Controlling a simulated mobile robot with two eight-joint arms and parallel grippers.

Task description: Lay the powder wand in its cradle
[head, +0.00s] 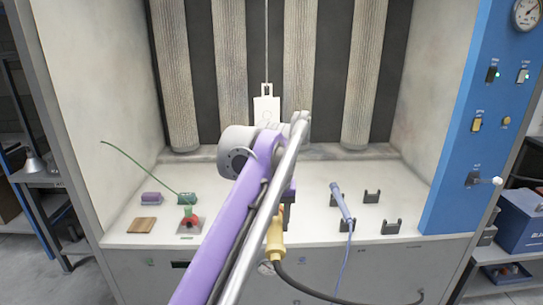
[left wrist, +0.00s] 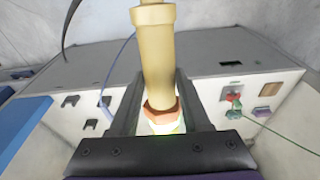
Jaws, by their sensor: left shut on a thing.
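A yellow-tan wand (head: 275,238) with a black hose hangs at my left gripper, in front of the bench. In the left wrist view the wand (left wrist: 158,60) runs between the two dark fingers of my left gripper (left wrist: 155,100), which is shut on it. An orange nut and a pale end show at its lower end. In the head view my purple arm hides most of this gripper. Black cradle forks stand on the white bench at the right: one at the back (head: 372,196), one in front (head: 391,226). Both are empty. My right gripper is not in view.
A blue-grey wand (head: 341,201) with a blue hose lies across the neighbouring forks, left of the empty ones. A white tag (head: 266,108) hangs in the middle. A green rod, red-green piece (head: 189,221) and wooden block (head: 142,225) are at left. A blue panel (head: 490,110) borders the right.

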